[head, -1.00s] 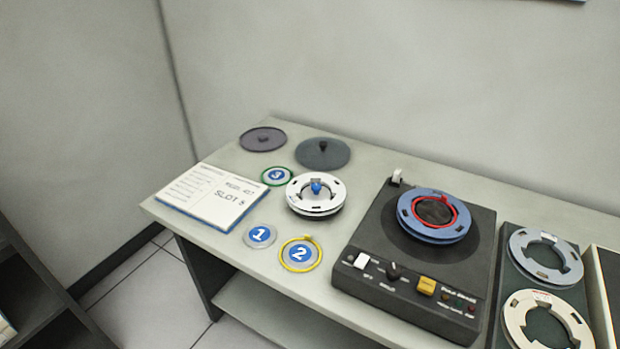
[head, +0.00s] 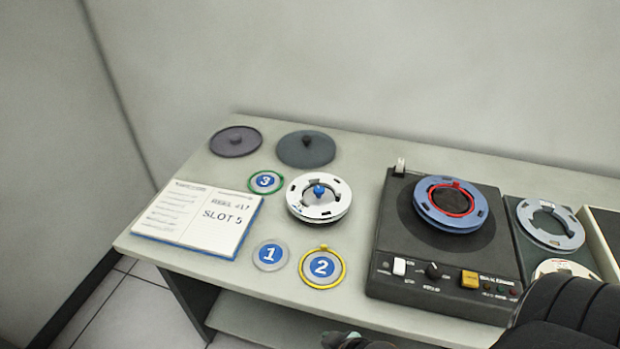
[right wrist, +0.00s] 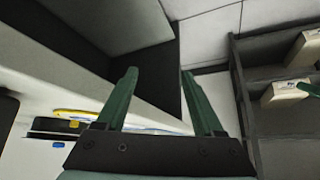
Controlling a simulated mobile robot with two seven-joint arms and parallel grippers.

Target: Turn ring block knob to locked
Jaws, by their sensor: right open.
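A white ring block (head: 300,207) with a blue knob (head: 319,190) on top stands on the table, left of the dark deck. I cannot read any lock marking on it. The deck's front panel also carries a small black knob (head: 433,270). My right gripper (right wrist: 158,75) is open and empty in the right wrist view, its two green fingers apart. Part of it shows at the bottom edge of the head view, below the table front and well away from the ring block. My left gripper is not in view.
The dark deck (head: 388,225) bears a blue ring. Discs marked 1 (head: 270,254), 2 (head: 322,267) and 3 (head: 265,181) lie around the ring block. An open booklet (head: 197,218) reads SLOT 5. Two dark lids (head: 306,149) lie behind. A shelf (right wrist: 280,130) shows in the wrist view.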

